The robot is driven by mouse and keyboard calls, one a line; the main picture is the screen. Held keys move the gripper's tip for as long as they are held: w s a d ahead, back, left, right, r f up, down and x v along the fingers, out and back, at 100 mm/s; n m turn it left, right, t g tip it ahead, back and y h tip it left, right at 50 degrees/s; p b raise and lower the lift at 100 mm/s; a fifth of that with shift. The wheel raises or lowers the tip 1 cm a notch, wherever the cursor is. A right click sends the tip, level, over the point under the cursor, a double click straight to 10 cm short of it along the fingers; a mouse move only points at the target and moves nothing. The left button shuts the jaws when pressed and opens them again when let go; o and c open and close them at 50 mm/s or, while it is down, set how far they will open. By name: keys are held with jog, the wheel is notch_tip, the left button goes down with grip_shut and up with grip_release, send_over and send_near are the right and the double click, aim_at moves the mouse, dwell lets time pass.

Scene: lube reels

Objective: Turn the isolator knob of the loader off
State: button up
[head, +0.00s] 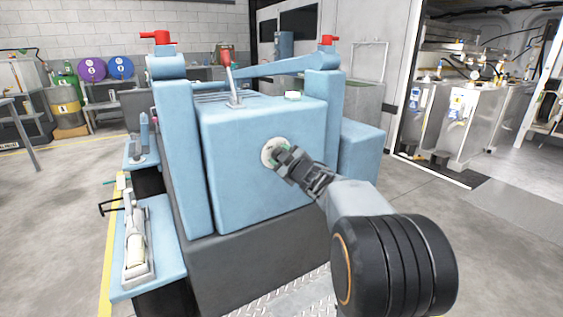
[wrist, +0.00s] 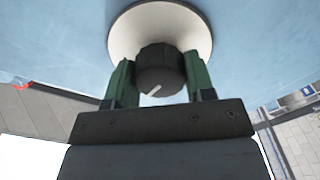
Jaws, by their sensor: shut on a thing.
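The loader is a light blue machine body (head: 240,190) on a dark base in the middle of the head view. Its isolator knob (wrist: 160,68) is a dark round knob with a white pointer line, on a pale round plate (wrist: 125,38) fixed to the blue face. In the wrist view the pointer line slants toward the lower left. My gripper (wrist: 160,80) is shut on the knob, with one green finger on each side.
A blue side step (head: 155,235) sticks out at left. Grey floor is open at right.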

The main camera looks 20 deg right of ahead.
jog(key=n+b, duration=0.2)
jog(key=n, duration=0.3)
jog(key=shift+f+b, duration=0.2)
jog(key=shift+b, duration=0.15)
jog(key=shift+n+b, duration=1)
jog(key=shift+n, duration=1.4)
jog(key=shift+r, duration=0.1)
jog(key=o, duration=0.9)
jog(key=shift+s, duration=0.15)
jog(key=shift+s+d+p, duration=0.25)
jog(key=shift+s+p, duration=0.3)
jog(key=shift+s, duration=1.7)
jog(key=shift+s+d+p, duration=0.2)
jog(key=shift+s+p, duration=0.3)
jog(key=shift+s, duration=1.75)
jog(key=shift+s+d+p, duration=0.25)
jog(key=shift+s+p, duration=0.3)
jog(key=shift+s, duration=1.7)
